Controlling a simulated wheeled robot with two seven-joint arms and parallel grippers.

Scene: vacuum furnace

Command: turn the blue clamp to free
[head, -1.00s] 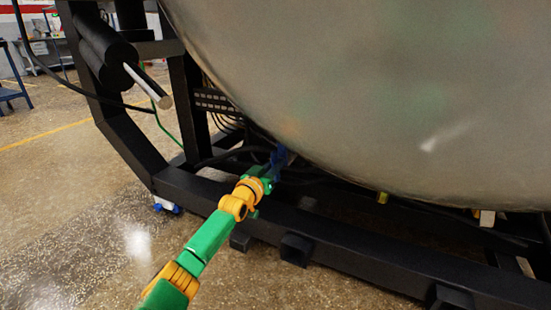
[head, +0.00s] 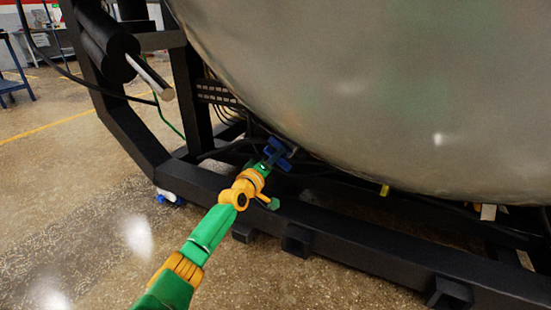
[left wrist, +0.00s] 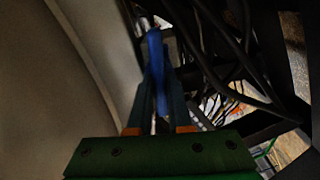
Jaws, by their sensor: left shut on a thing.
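The blue clamp (head: 281,152) sits low under the rounded edge of the large grey vessel (head: 400,90). My left gripper (head: 271,155) reaches it from the lower left and is shut on it. In the left wrist view the blue clamp (left wrist: 157,75) stands upright in the picture between the two fingers of my left gripper (left wrist: 160,88). The wrist view is dark, and the clamp's mount is hard to make out. My right gripper is in neither view.
A black frame beam (head: 340,245) runs along the floor below the vessel. Dark cables (left wrist: 225,80) hang close to the right of the fingers in the wrist view. A black cylinder with a pale rod (head: 150,77) is at upper left. Open floor (head: 60,200) lies left.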

